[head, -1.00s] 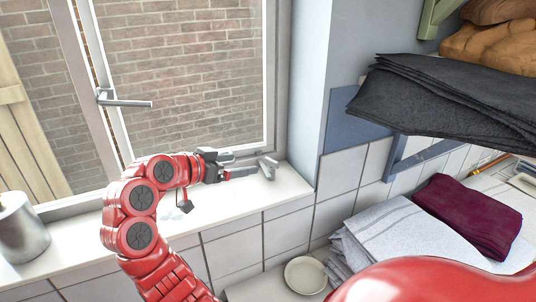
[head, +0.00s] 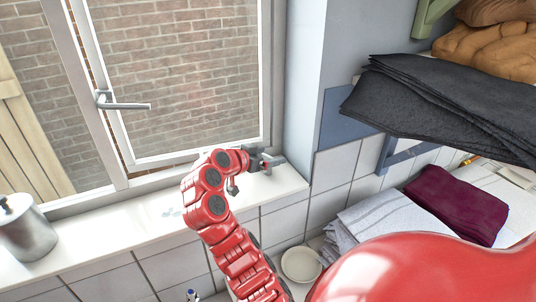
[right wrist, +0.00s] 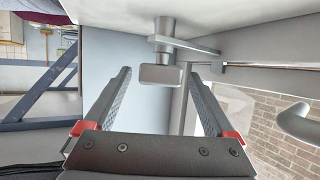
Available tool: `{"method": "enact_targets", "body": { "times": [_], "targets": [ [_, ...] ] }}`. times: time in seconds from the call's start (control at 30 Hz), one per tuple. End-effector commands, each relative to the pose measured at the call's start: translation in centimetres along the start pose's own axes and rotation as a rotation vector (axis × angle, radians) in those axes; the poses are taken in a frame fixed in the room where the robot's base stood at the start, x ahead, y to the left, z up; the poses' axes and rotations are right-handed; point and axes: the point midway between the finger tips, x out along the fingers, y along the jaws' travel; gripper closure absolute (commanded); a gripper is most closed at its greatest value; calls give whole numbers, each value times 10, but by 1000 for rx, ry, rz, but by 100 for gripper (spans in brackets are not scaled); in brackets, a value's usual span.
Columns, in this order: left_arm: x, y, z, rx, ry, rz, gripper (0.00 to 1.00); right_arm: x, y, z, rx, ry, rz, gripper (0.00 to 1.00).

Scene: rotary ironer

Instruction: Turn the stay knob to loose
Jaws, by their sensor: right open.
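The stay knob (right wrist: 160,75) is a small grey block on a round post, with a thin metal stay bar (right wrist: 200,47) running from the post to the right in the right wrist view. In the head view the knob (head: 275,162) is at the right end of the white sill, partly hidden by my gripper. My right gripper (head: 260,159) is beside it. In the right wrist view its two fingers (right wrist: 158,84) are spread, with the knob lined up in the gap between the tips. I see no grip on it. My left gripper is not in view.
The window handle (head: 125,105) sticks out to the left of the arm. A metal canister (head: 24,232) stands at the sill's left end. A wall corner (head: 303,110) rises just right of the knob. A shelf with dark cloth (head: 440,100) overhangs at right; folded towels (head: 385,222) and a bowl (head: 301,264) lie below.

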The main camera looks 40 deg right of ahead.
Motion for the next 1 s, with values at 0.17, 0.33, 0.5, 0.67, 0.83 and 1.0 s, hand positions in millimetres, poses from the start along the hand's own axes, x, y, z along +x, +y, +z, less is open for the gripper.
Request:
{"method": "enact_targets", "body": {
  "times": [0.17, 0.33, 0.5, 0.67, 0.83, 1.0],
  "targets": [
    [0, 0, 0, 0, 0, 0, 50, 0, 0, 0, 0, 0, 0, 23],
    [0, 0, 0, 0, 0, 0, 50, 0, 0, 0, 0, 1, 0, 53],
    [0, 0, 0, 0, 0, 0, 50, 0, 0, 0, 0, 1, 0, 84],
    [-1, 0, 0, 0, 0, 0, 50, 0, 0, 0, -1, 1, -2, 96],
    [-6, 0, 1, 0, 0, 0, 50, 0, 0, 1, -8, 2, -27, 96],
    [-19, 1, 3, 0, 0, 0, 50, 2, 1, 3, -35, 4, -94, 96]
  ]
}}
